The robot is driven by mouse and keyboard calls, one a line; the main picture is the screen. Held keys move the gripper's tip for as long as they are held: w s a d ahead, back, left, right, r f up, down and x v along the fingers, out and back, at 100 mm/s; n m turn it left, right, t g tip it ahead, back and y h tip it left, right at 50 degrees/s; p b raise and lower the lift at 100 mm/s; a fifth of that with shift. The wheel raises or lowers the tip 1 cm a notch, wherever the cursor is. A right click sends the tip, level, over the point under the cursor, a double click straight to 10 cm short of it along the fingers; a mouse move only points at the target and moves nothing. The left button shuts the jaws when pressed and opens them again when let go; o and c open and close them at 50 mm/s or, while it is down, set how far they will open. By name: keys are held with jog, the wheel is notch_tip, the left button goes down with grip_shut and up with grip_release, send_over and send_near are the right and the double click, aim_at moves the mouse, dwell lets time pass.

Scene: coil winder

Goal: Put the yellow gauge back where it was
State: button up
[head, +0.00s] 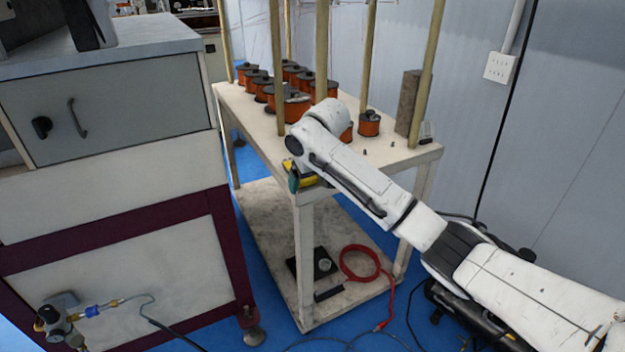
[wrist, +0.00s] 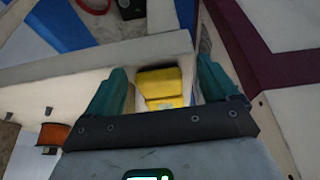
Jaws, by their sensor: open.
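The yellow gauge (wrist: 160,84) shows between the two teal fingers of my gripper (wrist: 161,66) in the wrist view. A gap shows on each side of it, and the fingers stand open. My arm hides much of this spot.
The pale cart (head: 408,156) bears orange coils (head: 290,102), upright rods and a dark block (head: 409,101). Its lower shelf holds a black device (head: 312,264) and a red cable (head: 362,262). A grey drawer cabinet (head: 110,105) stands close on the left. Blue floor lies between them.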

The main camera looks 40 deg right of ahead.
jog(key=d+p+v, duration=0.1)
jog(key=v, duration=1.1)
jog(key=shift+a+p, duration=0.35)
jog(key=s+a+f+n+y, duration=0.15)
jog(key=s+a+f, duration=0.35)
jog(key=a+f, duration=0.5)
jog(key=s+a+f+y, duration=0.2)
jog(key=s+a+f, duration=0.3)
jog(key=a+f, duration=0.5)
jog(key=s+f+g+h, duration=0.1)
jog(key=s+f, duration=0.3)
jog(key=s, duration=0.9)
jog(key=s+d+f+n+g+h, duration=0.1)
jog(key=s+f, duration=0.4)
jog(key=s, duration=0.9)
jog(key=shift+d+f+g, duration=0.2)
jog(key=shift+g, duration=0.3)
jog(key=shift+s+h, duration=0.1)
jog(key=shift+h, duration=0.15)
